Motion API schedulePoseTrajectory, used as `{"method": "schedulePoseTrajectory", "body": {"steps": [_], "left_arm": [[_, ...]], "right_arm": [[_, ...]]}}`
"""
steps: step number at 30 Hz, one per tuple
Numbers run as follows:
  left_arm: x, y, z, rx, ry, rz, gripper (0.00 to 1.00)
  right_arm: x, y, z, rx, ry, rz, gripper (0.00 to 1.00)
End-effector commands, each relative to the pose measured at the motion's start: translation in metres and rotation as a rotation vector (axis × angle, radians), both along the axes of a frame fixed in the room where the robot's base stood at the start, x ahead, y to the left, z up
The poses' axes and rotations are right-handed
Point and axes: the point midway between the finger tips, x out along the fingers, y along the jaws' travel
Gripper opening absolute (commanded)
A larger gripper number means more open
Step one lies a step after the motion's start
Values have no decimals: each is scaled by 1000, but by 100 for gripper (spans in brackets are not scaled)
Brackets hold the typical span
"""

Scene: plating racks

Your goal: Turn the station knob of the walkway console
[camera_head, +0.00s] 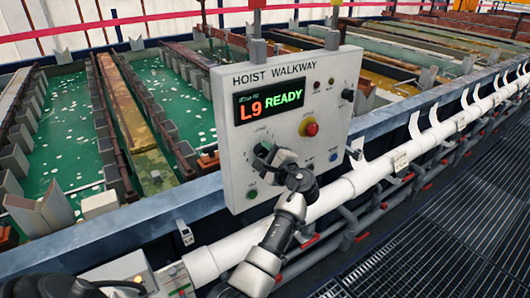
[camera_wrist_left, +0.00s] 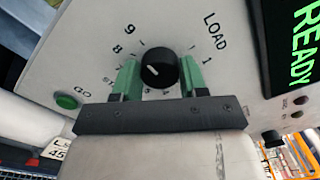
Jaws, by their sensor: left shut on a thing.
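The walkway console (camera_head: 235,165) is a pale upright panel marked HOIST WALKWAY, and its display (camera_head: 270,103) reads "L9 READY". The station knob (camera_wrist_left: 158,66) is black and round with a white pointer mark, on a dial with LOAD and numbers around it. My left gripper (camera_head: 272,154) is at the dial on the lower left of the panel. In the left wrist view its green fingers (camera_wrist_left: 159,78) stand on both sides of the knob and are shut on it. In the head view the gripper mostly hides the knob. My right gripper is not in view.
A red button (camera_head: 311,129) on a yellow base is right of the dial, and a green GO button (camera_head: 251,193) is below it. A white pipe (camera_head: 340,190) runs in front of the console. Green tanks (camera_head: 60,130) lie behind; dark grating (camera_head: 440,240) is at right.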

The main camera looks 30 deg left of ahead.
Motion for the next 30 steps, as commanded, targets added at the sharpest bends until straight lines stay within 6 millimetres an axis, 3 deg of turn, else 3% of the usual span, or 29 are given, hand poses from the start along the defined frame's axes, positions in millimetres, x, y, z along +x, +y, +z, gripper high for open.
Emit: {"method": "schedulePoseTrajectory", "body": {"steps": [9,10,15,24,30], "left_arm": [[0,1,2,5,-2,1,19],[0,1,2,5,-2,1,44],[0,1,2,3,-1,0,68],[-1,-2,0,1,0,-1,68],[-11,-28,-4,-2,-3,-2,68]], "right_arm": [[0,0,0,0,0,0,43],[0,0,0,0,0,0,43],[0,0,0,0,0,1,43],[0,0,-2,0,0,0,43],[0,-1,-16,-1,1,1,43]]}}
